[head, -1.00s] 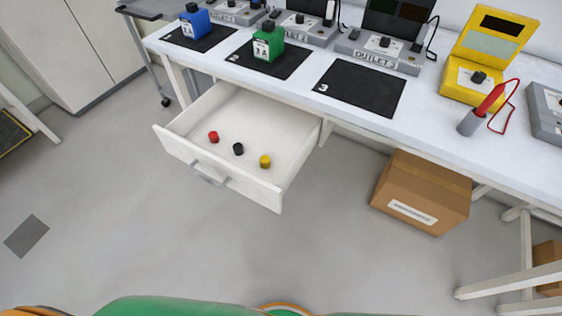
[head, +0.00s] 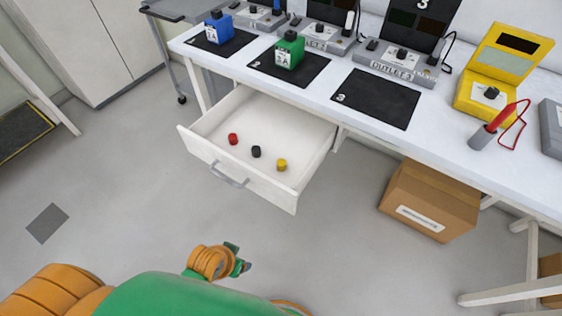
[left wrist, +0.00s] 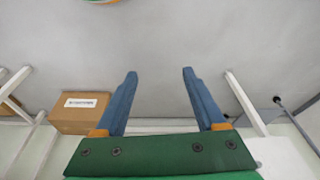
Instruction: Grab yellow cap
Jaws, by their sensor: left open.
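The yellow cap (head: 281,165) stands in the open white drawer (head: 240,176) under the bench, at the right of a row of three small caps. The black cap (head: 256,152) is in the middle and the red cap (head: 233,139) at the left. My left gripper (head: 243,259) is in front of the drawer, well short of it and apart from the caps. In the left wrist view its two blue fingers (left wrist: 160,74) are spread with nothing between them. My right gripper is not in view.
The bench top (head: 335,82) holds a blue block (head: 219,29), a green block (head: 289,52), black mats (head: 377,99), outlet boxes and a yellow meter (head: 495,72). A cardboard box (head: 430,200) sits on the floor right of the drawer. Floor before the drawer is clear.

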